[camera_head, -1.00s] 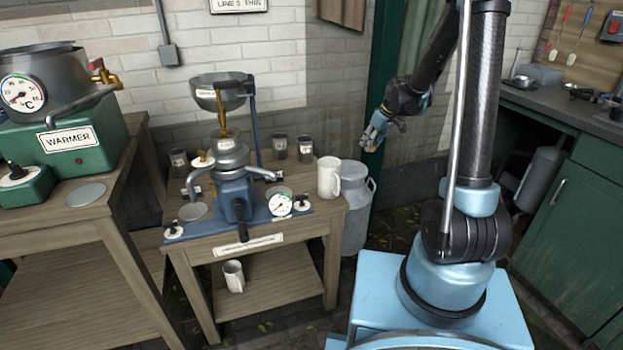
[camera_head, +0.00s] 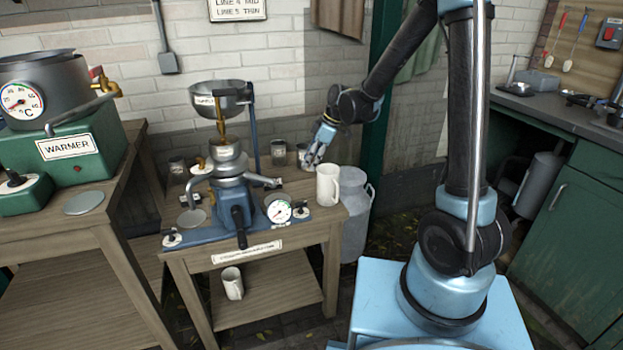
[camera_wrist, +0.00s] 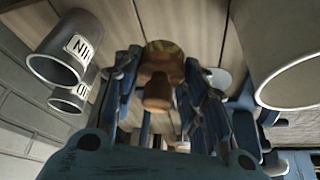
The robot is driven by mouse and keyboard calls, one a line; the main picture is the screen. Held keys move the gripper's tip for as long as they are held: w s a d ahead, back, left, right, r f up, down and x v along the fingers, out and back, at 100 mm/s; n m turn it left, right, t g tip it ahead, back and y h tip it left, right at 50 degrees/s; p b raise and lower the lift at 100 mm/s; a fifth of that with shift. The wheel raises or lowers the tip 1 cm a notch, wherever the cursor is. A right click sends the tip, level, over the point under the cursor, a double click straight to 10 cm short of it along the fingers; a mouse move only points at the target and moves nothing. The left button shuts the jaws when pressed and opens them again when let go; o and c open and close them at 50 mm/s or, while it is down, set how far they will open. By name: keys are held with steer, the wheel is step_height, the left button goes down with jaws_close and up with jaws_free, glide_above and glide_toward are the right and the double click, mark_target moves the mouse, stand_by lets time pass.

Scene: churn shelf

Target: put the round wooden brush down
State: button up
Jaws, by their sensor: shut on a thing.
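The round wooden brush (camera_wrist: 163,62) is brown, with a rounded knob, and sits between my gripper's blue fingers in the wrist view. My gripper (camera_head: 311,160) is shut on it. In the head view the gripper hangs over the back right of the wooden table (camera_head: 290,250), between the small dark canisters and the white mug; the brush cannot be made out there. I cannot tell whether the brush touches the tabletop.
A white mug (camera_head: 327,184) stands close by the gripper on the right. Labelled grey canisters (camera_wrist: 66,48) stand close on the left. The blue machine (camera_head: 235,200) with its bowl fills the table's middle. A metal milk can (camera_head: 356,215) stands beside the table.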

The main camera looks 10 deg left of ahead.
steer(key=shift+f, duration=3.3)
steer(key=o, duration=1.4)
